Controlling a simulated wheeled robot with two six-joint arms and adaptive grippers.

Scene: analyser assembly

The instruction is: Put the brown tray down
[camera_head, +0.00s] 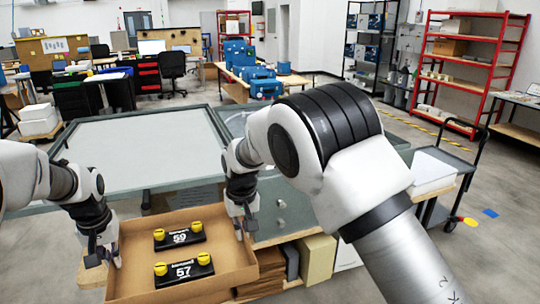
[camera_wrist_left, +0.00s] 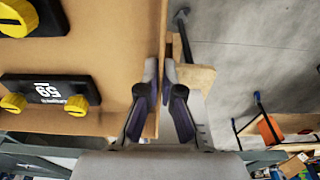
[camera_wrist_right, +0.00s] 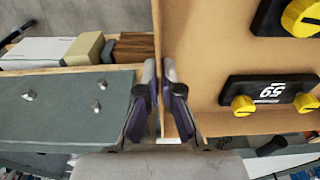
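The brown tray (camera_head: 222,252) is a shallow open box in the lower middle of the head view. It looks level. Two black modules with yellow knobs lie in it, marked 59 (camera_head: 181,237) and 57 (camera_head: 184,270). My left gripper (camera_head: 104,258) has its fingers on both sides of the tray's left wall, closed on it in the left wrist view (camera_wrist_left: 161,75). My right gripper (camera_head: 243,226) pinches the opposite wall, with fingers on both sides in the right wrist view (camera_wrist_right: 160,75). I cannot tell whether the tray's underside touches the table.
A grey-green bench top (camera_head: 285,215) with small metal parts lies right of the tray. A large pale framed panel (camera_head: 145,150) is behind it. Boxes (camera_head: 318,258) stand below on the right. Floor shows beside the tray's left wall in the left wrist view (camera_wrist_left: 240,50).

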